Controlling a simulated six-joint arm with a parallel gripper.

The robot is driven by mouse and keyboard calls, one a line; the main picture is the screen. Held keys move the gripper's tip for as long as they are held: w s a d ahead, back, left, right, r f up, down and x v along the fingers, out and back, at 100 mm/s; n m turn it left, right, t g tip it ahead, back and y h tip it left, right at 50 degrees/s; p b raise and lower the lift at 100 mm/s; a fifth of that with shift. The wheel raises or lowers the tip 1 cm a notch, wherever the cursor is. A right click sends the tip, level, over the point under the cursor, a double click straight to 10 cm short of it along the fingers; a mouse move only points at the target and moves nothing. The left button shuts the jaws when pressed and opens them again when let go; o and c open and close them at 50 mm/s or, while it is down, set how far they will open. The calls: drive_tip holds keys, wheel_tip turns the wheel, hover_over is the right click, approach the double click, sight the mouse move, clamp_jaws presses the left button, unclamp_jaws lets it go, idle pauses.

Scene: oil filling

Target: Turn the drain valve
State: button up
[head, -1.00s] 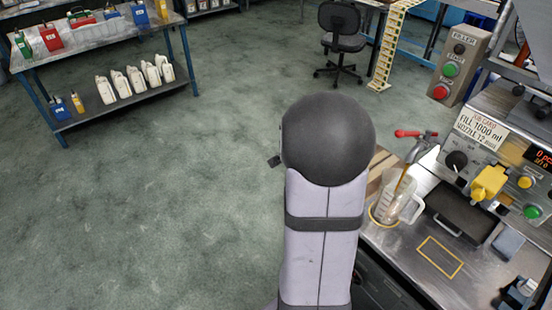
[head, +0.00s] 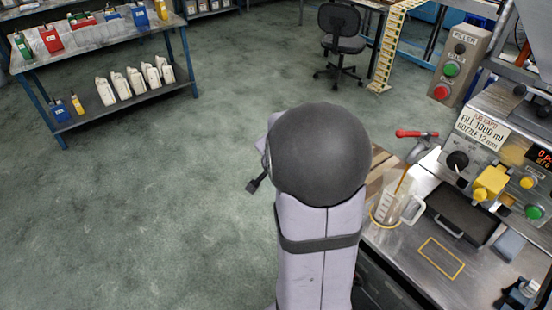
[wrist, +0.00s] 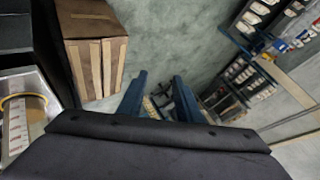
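The red valve handle (head: 416,134) sits on a grey tap above the bench at right in the head view. An amber stream (head: 403,180) runs from the tap's spout into a clear measuring jug (head: 386,208) standing in a yellow ring. The jug is partly seen at the left edge of the wrist view. My gripper (wrist: 158,92) shows two blue fingers spread apart with nothing between them, facing floor and far shelves. The valve handle is not seen in the wrist view. My arm hides my gripper in the head view.
A brown box (wrist: 88,25) stands left of my fingers in the wrist view. The filling machine's panel (head: 500,150) has a yellow switch and buttons. A dark tray (head: 464,213) and a yellow outlined square (head: 441,257) are on the bench. Open floor lies left.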

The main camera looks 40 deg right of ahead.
drive_tip(key=shift+c, duration=0.6)
clamp_jaws()
drive_tip(key=d+r+n+g+y+p, duration=0.1)
drive_tip(key=d+r+n+p, duration=0.1)
drive_tip(key=d+r, duration=0.5)
drive_tip(key=d+r+n+g+p, duration=0.1)
drive_tip(key=d+r+n+p, duration=0.2)
drive_tip(key=d, duration=0.7)
drive_tip(key=s+d+r+n, duration=0.1)
drive_tip(key=s+d+r, duration=0.2)
drive_tip(key=s, duration=0.3)
drive_tip(key=s+d+r+n+g+y+p, duration=0.1)
drive_tip(key=s+d+r+n, duration=0.1)
drive_tip(key=s+d+r, duration=0.2)
drive_tip(key=s+d+r+n+g, duration=0.1)
drive_tip(key=s+d+r, duration=0.3)
drive_tip(key=s, duration=0.6)
drive_tip(key=shift+d+r+n+y+p, duration=0.25)
drive_tip(key=shift+r+n+y+p, duration=0.2)
drive_tip(key=shift+r, duration=0.5)
